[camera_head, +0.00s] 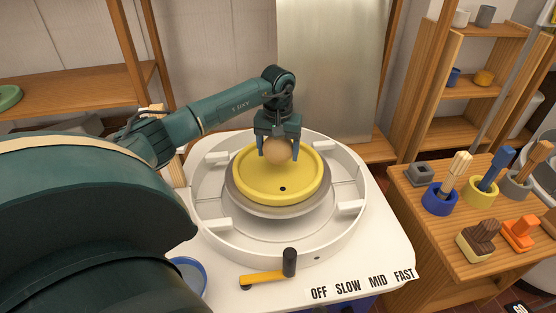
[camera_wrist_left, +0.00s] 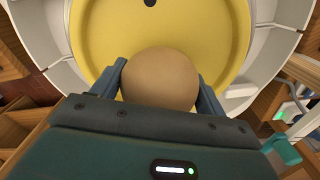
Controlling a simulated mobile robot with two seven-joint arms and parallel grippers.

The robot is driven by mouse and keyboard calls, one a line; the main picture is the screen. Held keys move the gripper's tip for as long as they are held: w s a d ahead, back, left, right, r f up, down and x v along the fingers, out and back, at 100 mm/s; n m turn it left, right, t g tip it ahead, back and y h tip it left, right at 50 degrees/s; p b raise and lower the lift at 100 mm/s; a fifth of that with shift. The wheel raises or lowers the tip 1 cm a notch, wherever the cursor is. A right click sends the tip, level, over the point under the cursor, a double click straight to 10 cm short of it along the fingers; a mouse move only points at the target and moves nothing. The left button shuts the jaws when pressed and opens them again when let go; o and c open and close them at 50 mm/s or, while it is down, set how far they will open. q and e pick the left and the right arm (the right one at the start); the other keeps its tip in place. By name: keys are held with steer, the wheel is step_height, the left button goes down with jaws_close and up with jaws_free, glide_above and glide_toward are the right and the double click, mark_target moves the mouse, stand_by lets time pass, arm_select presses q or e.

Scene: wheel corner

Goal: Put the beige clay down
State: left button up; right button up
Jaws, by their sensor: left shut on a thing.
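The beige clay (camera_head: 278,151) is a round ball held between the fingers of my left gripper (camera_head: 278,153). In the left wrist view the clay (camera_wrist_left: 160,79) sits between the two fingertips (camera_wrist_left: 161,82). The ball is over the yellow disc (camera_head: 255,185) of the pottery wheel, toward its far side. Whether the ball touches the disc or hangs just above it, I cannot tell. The yellow disc also fills much of the left wrist view (camera_wrist_left: 210,35). My right gripper does not show.
A white splash basin (camera_head: 350,180) surrounds the wheel. A yellow lever with a black knob (camera_head: 289,262) is at the front, beside the speed labels (camera_head: 362,285). A blue-rimmed bowl (camera_head: 190,272) stands at front left. A wooden table (camera_head: 425,232) with tool cups is on the right.

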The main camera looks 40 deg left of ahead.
mark_target(278, 158)
arm_select(q)
step_height(278, 158, down, 3)
steer(key=shift+f+b, duration=0.2)
steer(key=shift+b, duration=0.3)
steer(key=shift+f, duration=0.15)
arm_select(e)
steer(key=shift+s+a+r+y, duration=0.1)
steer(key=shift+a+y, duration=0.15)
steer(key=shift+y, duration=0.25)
arm_select(q)
steer(key=shift+f, duration=0.1)
steer(key=o, duration=1.4)
steer(key=shift+c, duration=0.2)
